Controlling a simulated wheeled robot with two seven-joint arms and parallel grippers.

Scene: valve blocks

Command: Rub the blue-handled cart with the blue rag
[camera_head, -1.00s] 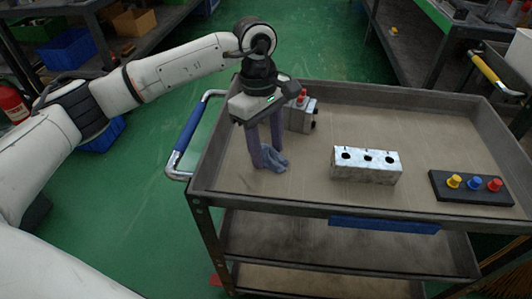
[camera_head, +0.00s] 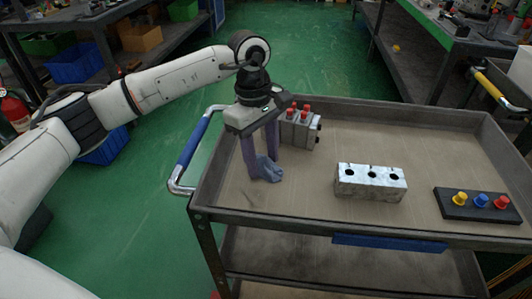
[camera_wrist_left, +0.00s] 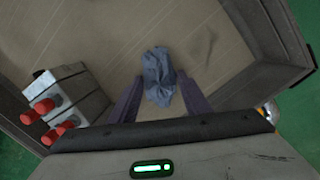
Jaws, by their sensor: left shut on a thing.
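The cart (camera_head: 222,228) is a grey metal trolley with a blue-gripped handle (camera_head: 193,143) on its left end. Its tan top tray also shows in the left wrist view (camera_wrist_left: 150,25). My left gripper (camera_head: 262,172) reaches down over the left part of the tray, fingers pointing down. It is shut on the blue rag (camera_head: 267,170), which is crumpled and low at the tray surface. In the left wrist view the rag (camera_wrist_left: 158,75) sits between the fingertips. I cannot tell how firmly it presses on the tray. My right gripper is not in view.
A grey block with red knobs (camera_head: 300,128) stands just right of my left gripper. A silver block with holes (camera_head: 369,182) and a black base with yellow, blue and red knobs (camera_head: 477,205) lie further right. Raised rims edge the tray. Bare tray lies between them.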

